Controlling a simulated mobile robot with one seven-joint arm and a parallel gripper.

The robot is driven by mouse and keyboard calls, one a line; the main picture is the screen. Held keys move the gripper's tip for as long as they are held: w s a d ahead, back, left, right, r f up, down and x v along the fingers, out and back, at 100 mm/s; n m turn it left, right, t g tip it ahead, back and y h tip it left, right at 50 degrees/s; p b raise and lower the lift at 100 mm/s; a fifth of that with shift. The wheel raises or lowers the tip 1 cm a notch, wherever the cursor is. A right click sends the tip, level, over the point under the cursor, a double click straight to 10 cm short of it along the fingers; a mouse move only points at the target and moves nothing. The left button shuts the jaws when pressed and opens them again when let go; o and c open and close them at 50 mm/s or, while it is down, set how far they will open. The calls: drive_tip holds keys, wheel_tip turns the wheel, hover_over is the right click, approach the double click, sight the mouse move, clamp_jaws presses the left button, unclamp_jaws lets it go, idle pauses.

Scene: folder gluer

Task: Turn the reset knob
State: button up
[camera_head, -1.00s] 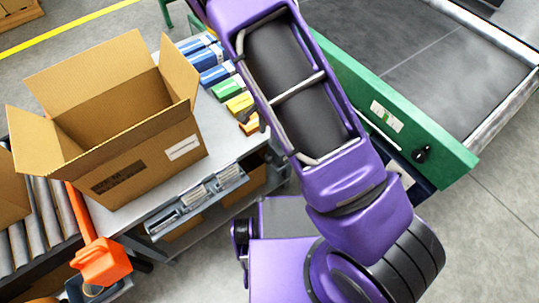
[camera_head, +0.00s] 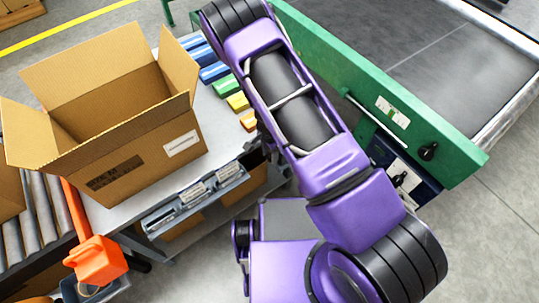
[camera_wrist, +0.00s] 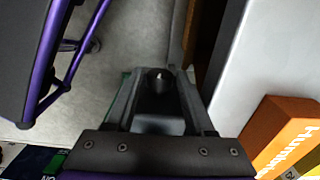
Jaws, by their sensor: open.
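In the head view a black knob (camera_head: 428,151) sits on the end of the green machine side panel (camera_head: 330,75). A second black knob (camera_head: 400,178) sits on a dark blue box (camera_head: 425,185) below that panel, beside a white label. I cannot read which one is the reset knob. My gripper (camera_wrist: 160,88) shows in the wrist view with its two fingers apart and nothing held between them. Grey floor lies beyond the fingers. In the head view my gripper is not visible; my purple arm reaches up past the panel's left side.
An open cardboard box (camera_head: 125,140) stands on a grey table (camera_head: 95,215). Several coloured small cartons line its right edge; an orange carton (camera_wrist: 285,135) is close right of my gripper. A grey conveyor belt (camera_head: 460,60) lies behind the green panel. Floor at right is clear.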

drive_tip(key=shift+c, duration=0.3)
clamp_jaws()
drive_tip(key=shift+a+r+p, duration=0.1)
drive_tip(key=shift+r+p, duration=0.05)
drive_tip(key=shift+p, duration=0.6)
drive_tip(key=shift+w+g+h+p, duration=0.1)
drive_tip(key=shift+g+h+p, duration=0.2)
drive_tip(key=shift+g+p, duration=0.2)
drive_tip(key=shift+o, duration=0.3)
unclamp_jaws()
